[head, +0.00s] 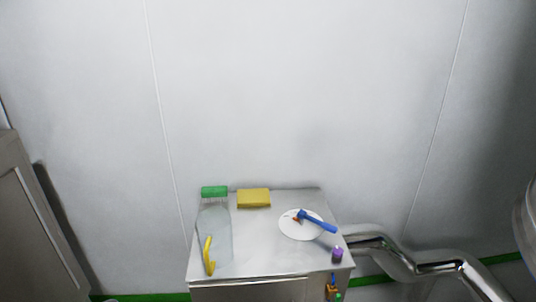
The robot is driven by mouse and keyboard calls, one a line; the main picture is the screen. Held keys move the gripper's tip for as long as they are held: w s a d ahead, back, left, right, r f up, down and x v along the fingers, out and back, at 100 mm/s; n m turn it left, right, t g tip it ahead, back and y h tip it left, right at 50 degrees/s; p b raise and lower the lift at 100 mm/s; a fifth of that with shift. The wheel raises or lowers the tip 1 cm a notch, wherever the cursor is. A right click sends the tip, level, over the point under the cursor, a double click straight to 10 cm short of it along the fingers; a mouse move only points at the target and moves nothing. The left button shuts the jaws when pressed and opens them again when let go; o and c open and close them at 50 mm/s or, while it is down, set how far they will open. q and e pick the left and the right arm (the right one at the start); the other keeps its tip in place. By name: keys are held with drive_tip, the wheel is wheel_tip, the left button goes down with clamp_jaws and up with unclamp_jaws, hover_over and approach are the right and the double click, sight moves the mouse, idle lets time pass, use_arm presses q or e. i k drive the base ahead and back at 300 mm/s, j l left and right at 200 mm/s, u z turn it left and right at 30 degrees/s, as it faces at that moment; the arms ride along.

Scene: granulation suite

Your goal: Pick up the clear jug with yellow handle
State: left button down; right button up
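A clear jug (220,235) stands at the left side of a small metal cabinet top. Its yellow handle (209,254) is at its lower front left, toward me. A green block-like thing (214,192) shows at the jug's upper end; I cannot tell whether it is the jug's lid or a thing behind it. Neither of my grippers shows in the head view.
The metal cabinet top (262,263) also bears a yellow block (253,198), a white disc (290,231) with a blue-handled tool (318,221) on it, and a small purple item (337,254). A shiny pipe (405,262) runs at right. A wall stands behind.

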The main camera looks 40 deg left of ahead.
sight(213, 226)
drive_tip(key=u, duration=1.8)
drive_tip(key=i+j+z, duration=0.75)
drive_tip(key=j, duration=0.3)
